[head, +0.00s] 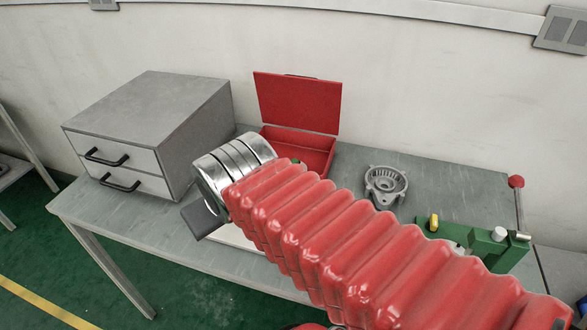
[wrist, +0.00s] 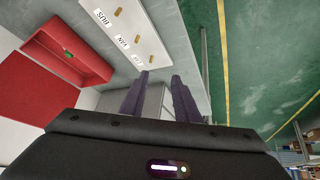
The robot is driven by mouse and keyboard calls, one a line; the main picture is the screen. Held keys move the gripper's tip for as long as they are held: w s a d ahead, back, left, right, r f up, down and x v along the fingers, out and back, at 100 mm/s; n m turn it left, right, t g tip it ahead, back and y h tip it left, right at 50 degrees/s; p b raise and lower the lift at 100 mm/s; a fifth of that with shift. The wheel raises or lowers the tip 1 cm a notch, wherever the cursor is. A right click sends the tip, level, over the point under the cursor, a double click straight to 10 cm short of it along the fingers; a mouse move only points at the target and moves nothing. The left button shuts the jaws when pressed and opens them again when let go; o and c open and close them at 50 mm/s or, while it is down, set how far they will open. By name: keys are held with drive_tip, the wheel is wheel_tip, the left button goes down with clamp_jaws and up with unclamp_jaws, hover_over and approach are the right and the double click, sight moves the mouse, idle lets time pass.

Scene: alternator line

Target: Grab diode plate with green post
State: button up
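A small green item (wrist: 68,54) lies inside the open red box (wrist: 97,67) in the wrist view. A bit of green (head: 295,161) also shows at that box in the head view, next to my red arm sleeve. It may be the green post; I cannot make out a diode plate around it. My gripper (wrist: 160,80) has its two dark fingers apart with nothing between them. It is away from the green item, which lies to the left of the fingers in the wrist view. In the head view my arm hides most of the gripper.
A white board (wrist: 128,32) with labels and several brass-coloured pegs lies beside the red box. A grey drawer cabinet (head: 150,115) stands at the table's left. A metal housing (head: 385,185) sits right of the box. A green fixture (head: 490,248) stands at the right end.

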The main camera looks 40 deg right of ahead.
drive_tip(key=w+d+r+t+h, duration=0.15)
drive_tip(key=w+d, duration=0.25)
drive_tip(key=d, duration=0.5)
drive_tip(key=w+d+r+m+t+h, duration=0.15)
drive_tip(key=w+d, duration=0.25)
drive_tip(key=d, duration=0.4)
drive_tip(key=w+d+r+n+t+h, duration=0.1)
drive_tip(key=w+d+h, duration=0.25)
drive_tip(key=d, duration=0.55)
drive_tip(key=d+f+n+t+y, duration=0.1)
drive_tip(key=d+f+t+y, duration=0.15)
drive_tip(key=d, duration=0.55)
drive_tip(key=s+d+f+n+y, duration=0.1)
drive_tip(key=s+d+f+y, duration=0.1)
drive_tip(key=s+f+y, duration=0.4)
drive_tip(key=s+f, duration=0.4)
drive_tip(key=f, duration=0.1)
drive_tip(key=shift+d+f+y, duration=0.2)
drive_tip(key=shift+f+y, duration=0.1)
drive_tip(key=shift+f, duration=0.05)
drive_tip(key=shift+w, duration=0.1)
drive_tip(key=x, duration=0.8)
drive_tip(key=shift+w+f, duration=0.1)
